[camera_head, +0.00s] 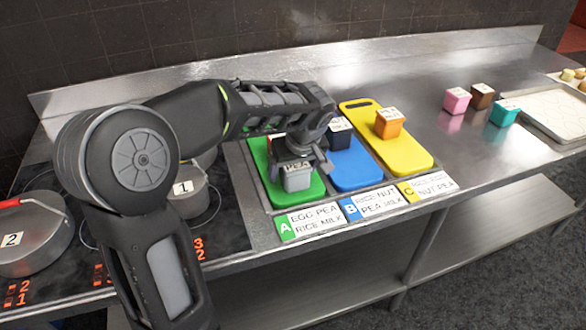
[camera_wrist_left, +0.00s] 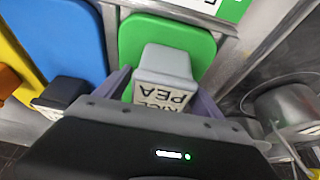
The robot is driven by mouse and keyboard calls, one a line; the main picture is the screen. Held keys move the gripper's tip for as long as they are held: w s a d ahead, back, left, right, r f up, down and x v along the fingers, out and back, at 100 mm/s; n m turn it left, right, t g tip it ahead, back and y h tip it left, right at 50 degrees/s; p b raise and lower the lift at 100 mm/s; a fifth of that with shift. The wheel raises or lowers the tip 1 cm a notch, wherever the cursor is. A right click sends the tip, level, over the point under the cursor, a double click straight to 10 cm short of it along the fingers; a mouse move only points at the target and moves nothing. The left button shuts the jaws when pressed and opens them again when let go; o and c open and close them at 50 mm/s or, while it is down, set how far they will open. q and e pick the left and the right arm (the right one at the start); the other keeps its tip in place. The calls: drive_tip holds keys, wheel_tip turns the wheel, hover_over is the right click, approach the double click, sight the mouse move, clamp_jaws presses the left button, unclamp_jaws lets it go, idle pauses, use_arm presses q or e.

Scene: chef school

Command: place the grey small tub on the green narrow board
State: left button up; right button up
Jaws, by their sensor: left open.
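The grey small tub (camera_head: 297,180) stands upright on the near part of the green narrow board (camera_head: 312,190), with a label reading PEA on its lid. In the left wrist view the tub (camera_wrist_left: 167,62) appears against the green board (camera_wrist_left: 140,36), clear of the board's edges. My left gripper (camera_head: 300,168) is right over the tub, open, with one finger on each side of it. In the wrist view both fingers of the gripper (camera_wrist_left: 160,85) flank the tub; I cannot tell whether they touch it. My right gripper is not in view.
A black tub (camera_head: 339,132) is on the blue board (camera_head: 356,170), and an orange tub (camera_head: 390,124) is on the yellow board (camera_head: 405,150). Pink (camera_head: 456,100), brown (camera_head: 482,95) and teal (camera_head: 504,112) tubs stand to the right. Pots (camera_head: 188,196) stand left.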

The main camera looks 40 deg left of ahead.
use_arm(q)
drive_tip(key=shift+r, duration=0.2)
drive_tip(key=v, duration=1.1)
drive_tip(key=shift+r, duration=0.4)
